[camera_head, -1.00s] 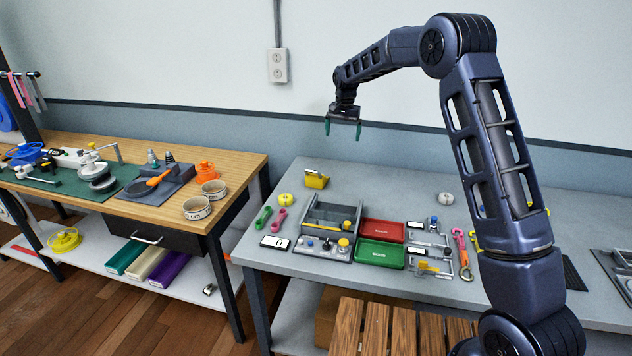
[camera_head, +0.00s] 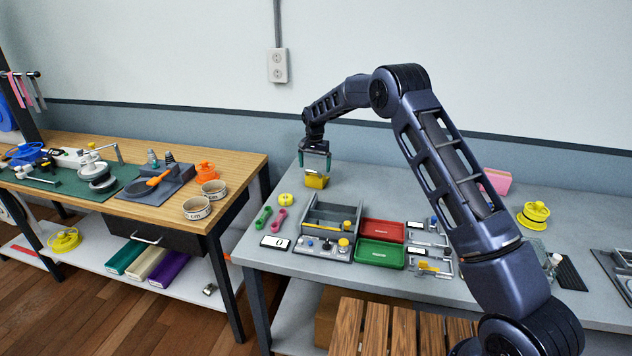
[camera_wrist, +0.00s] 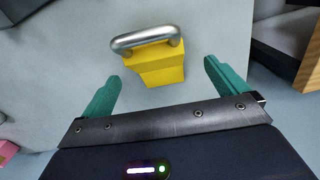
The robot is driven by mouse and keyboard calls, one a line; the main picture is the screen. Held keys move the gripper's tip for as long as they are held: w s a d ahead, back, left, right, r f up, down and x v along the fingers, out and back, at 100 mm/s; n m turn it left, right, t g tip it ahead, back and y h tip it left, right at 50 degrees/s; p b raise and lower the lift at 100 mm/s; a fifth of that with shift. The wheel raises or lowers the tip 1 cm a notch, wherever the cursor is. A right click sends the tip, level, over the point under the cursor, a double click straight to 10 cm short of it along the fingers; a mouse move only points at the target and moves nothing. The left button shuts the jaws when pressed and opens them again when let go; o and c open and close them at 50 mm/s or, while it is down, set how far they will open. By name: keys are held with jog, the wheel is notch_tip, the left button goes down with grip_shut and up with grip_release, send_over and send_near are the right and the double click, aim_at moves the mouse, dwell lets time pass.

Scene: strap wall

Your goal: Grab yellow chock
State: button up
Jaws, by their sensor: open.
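The yellow chock (camera_head: 316,182) sits at the back left of the grey workbench (camera_head: 350,186). In the wrist view the yellow chock (camera_wrist: 157,67) is a block with a curved silver metal handle at its far side. My gripper (camera_head: 315,162) is just above the chock in the head view and covers part of its top. In the wrist view my gripper (camera_wrist: 161,80) has its two green fingers apart, one to each side of the chock, with gaps between. The fingers are empty.
A round yellow-white tape (camera_head: 285,199), green and pink tools, and a grey organizer (camera_head: 331,217) stand in front of the chock. Red (camera_head: 382,231) and green (camera_head: 380,254) trays lie further right. The wall is close behind. Bare bench lies right of the chock.

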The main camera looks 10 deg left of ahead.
aim_at(316, 175)
jog(key=shift+d+f, duration=0.15)
jog(key=shift+f, duration=1.3)
jog(key=shift+d+f, duration=0.15)
jog(key=shift+f, duration=1.3)
jog(key=c, duration=1.3)
jog(key=shift+r, duration=0.1)
